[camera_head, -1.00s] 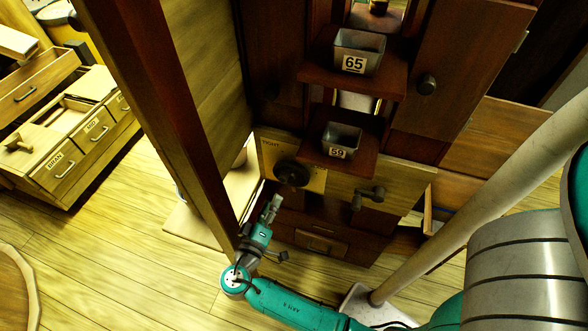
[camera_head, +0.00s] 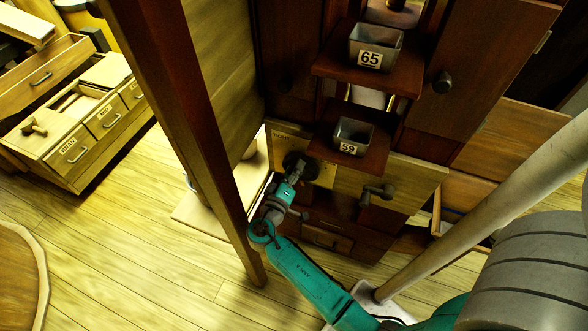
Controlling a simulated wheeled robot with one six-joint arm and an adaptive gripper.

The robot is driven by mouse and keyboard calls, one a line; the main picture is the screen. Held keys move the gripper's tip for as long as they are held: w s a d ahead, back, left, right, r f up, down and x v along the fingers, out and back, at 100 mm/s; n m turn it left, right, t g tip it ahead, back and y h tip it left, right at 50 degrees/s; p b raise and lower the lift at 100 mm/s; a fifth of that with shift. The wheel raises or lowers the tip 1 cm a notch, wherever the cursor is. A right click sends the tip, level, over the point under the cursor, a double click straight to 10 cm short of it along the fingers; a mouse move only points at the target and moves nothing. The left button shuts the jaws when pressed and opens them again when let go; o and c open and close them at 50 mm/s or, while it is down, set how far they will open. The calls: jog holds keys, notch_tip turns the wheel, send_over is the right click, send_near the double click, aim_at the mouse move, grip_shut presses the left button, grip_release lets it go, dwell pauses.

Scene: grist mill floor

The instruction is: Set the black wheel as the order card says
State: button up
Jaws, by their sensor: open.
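The black wheel (camera_head: 296,162) is a dark round knob on a pale panel (camera_head: 322,174) low on the dark wooden cabinet. My gripper (camera_head: 293,174) is at the front of the wheel and hides its lower part. I cannot tell whether the fingers touch the wheel or stand just short of it. The fingers are too small to make out clearly, but nothing shows held between them. Lettering on the panel above the wheel is too small to read. I see no order card that I can read.
Metal bins marked 65 (camera_head: 374,46) and 59 (camera_head: 353,136) stand on cabinet shelves above. A dark crank handle (camera_head: 377,193) sticks out right of the wheel. A wooden post (camera_head: 200,110) stands close left of my arm.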

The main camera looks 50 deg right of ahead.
grip_shut()
jog(key=shift+w+n, duration=0.15)
jog(key=shift+n, duration=0.25)
jog(key=n, duration=0.2)
jog(key=w+n, duration=0.1)
jog(key=shift+w+a+f+n, duration=0.1)
jog(key=shift+a+f+n, duration=0.1)
jog(key=shift+f+n, duration=0.1)
jog(key=n, duration=0.2)
jog(key=shift+w+a+f+n, duration=0.15)
jog(key=shift+w+f+n, duration=0.15)
jog(key=shift+w+n, duration=0.1)
jog(key=shift+w+a+f+n, duration=0.15)
jog(key=shift+f+n, duration=0.3)
jog(key=shift+n, duration=1)
jog(key=shift+w+d+f+n, duration=0.15)
jog(key=shift+f+n, duration=0.3)
jog(key=shift+n, duration=0.95)
jog(key=shift+w+a+f+n, duration=0.2)
jog(key=shift+f+n, duration=0.25)
jog(key=shift+n, duration=1)
jog(key=shift+f, duration=0.1)
